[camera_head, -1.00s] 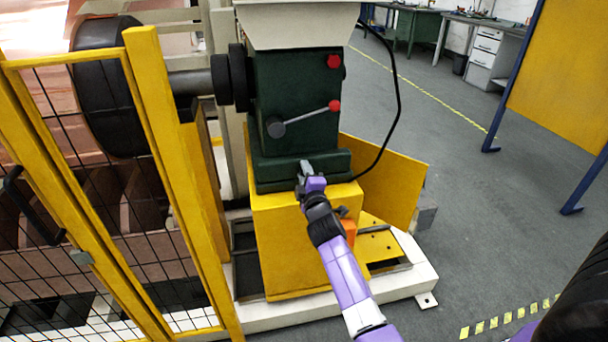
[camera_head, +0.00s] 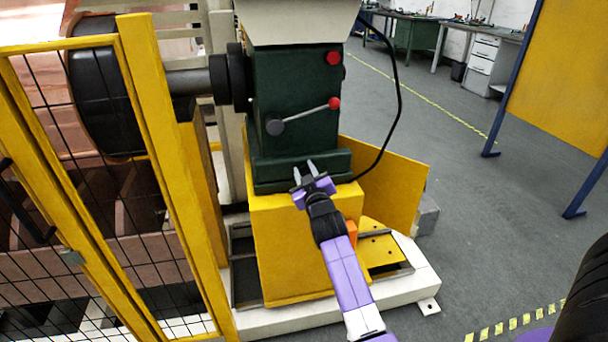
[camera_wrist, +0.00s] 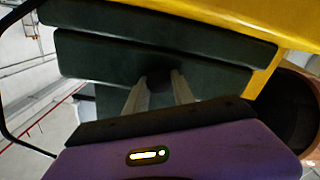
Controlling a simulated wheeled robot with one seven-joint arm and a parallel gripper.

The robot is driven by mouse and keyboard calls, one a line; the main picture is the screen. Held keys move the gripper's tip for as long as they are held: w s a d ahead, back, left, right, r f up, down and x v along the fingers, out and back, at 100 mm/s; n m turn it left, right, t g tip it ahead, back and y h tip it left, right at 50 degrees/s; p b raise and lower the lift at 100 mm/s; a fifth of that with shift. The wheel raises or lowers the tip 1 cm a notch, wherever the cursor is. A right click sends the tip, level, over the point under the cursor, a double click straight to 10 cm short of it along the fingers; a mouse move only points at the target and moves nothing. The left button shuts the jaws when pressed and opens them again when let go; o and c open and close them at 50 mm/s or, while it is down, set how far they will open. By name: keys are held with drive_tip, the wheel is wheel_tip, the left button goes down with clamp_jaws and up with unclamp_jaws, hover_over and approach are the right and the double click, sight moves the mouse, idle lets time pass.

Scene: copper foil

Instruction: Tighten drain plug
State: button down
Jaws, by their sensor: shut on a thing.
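My gripper (camera_head: 304,170) is at the foot of the dark green gearbox housing (camera_head: 297,95), above the front of the yellow pedestal. In the wrist view its two grey fingers (camera_wrist: 158,92) point at the green stepped base, with a small dark round drain plug (camera_wrist: 159,76) between their tips. The fingers are shut on the plug, a finger on each side. The plug is dark against dark green, so its outline and how deep it sits are hard to tell. In the head view I cannot make it out.
A lever with a red knob (camera_head: 334,103) and a red cap (camera_head: 333,58) are on the housing above. A yellow mesh fence (camera_head: 150,130) stands left. A black cable (camera_head: 397,100) hangs right of the housing. Grey floor (camera_head: 460,190) is open at right.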

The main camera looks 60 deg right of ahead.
drive_tip(key=m+b, duration=0.1)
drive_tip(key=m, duration=0.1)
drive_tip(key=m+b, duration=0.1)
drive_tip(key=m, duration=0.2)
drive_tip(key=shift+s+d+f+m, duration=0.1)
drive_tip(key=shift+s+f+m, duration=0.05)
drive_tip(key=shift+m, duration=0.15)
drive_tip(key=m+b, duration=0.1)
drive_tip(key=m, duration=0.4)
drive_tip(key=shift+s+d, duration=0.1)
drive_tip(key=shift+m, duration=0.3)
drive_tip(key=c, duration=1.1)
unclamp_jaws()
drive_tip(key=shift+o, duration=0.2)
drive_tip(key=v, duration=0.7)
drive_tip(key=shift+s+a+b, duration=0.2)
drive_tip(key=shift+a+b, duration=0.1)
